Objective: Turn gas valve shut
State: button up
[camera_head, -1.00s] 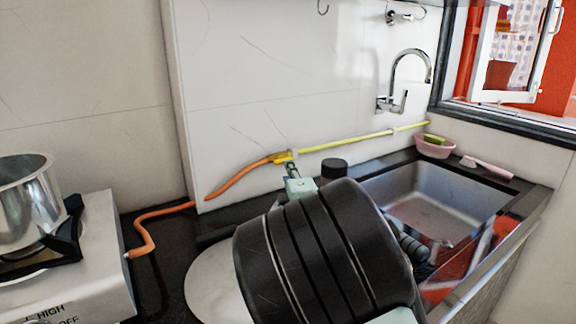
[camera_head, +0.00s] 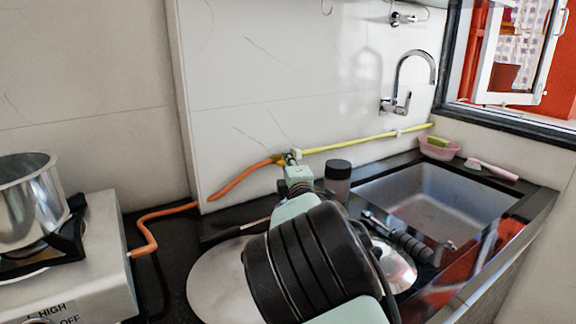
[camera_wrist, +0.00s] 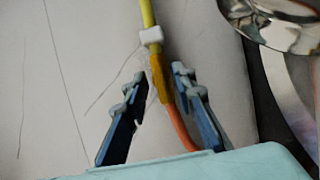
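The gas valve (camera_head: 279,159) is the small yellow fitting where the yellow pipe (camera_head: 365,141) meets the orange hose (camera_head: 235,182), low on the white wall. In the wrist view the yellow fitting (camera_wrist: 157,76) shows between my two dark blue fingers, nearer the right one. My gripper (camera_wrist: 160,80) is open there, with a finger on each side of the line. In the head view my gripper (camera_head: 290,158) is small and at the valve, partly covering it. I cannot tell whether a finger touches it.
A stove (camera_head: 85,275) with a steel pot (camera_head: 32,205) stands at left. A dark-lidded jar (camera_head: 338,182) stands right of my gripper, before the sink (camera_head: 430,200). A round pale board (camera_head: 215,285) lies under my arm. A white clip (camera_wrist: 151,36) holds the pipe.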

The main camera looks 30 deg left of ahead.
grip_shut()
jog(key=shift+r, duration=0.1)
jog(key=m+g+p, duration=0.2)
jog(key=m+p, duration=0.2)
jog(key=p, duration=0.3)
jog(key=m+g+p, duration=0.2)
jog(key=m+p, duration=0.2)
jog(key=p, duration=0.3)
jog(key=m+g+p, duration=0.3)
jog(key=m+p, duration=0.2)
jog(key=p, duration=0.3)
jog(key=shift+w+d+r, duration=0.25)
jog(key=shift+w+r, duration=0.1)
jog(key=shift+r, duration=0.05)
jog(key=shift+f+m+g+y+p, duration=0.15)
jog(key=shift+m+g+y+p, duration=0.15)
jog(key=shift+p, duration=0.2)
jog(key=shift+o, duration=0.7)
grip_release()
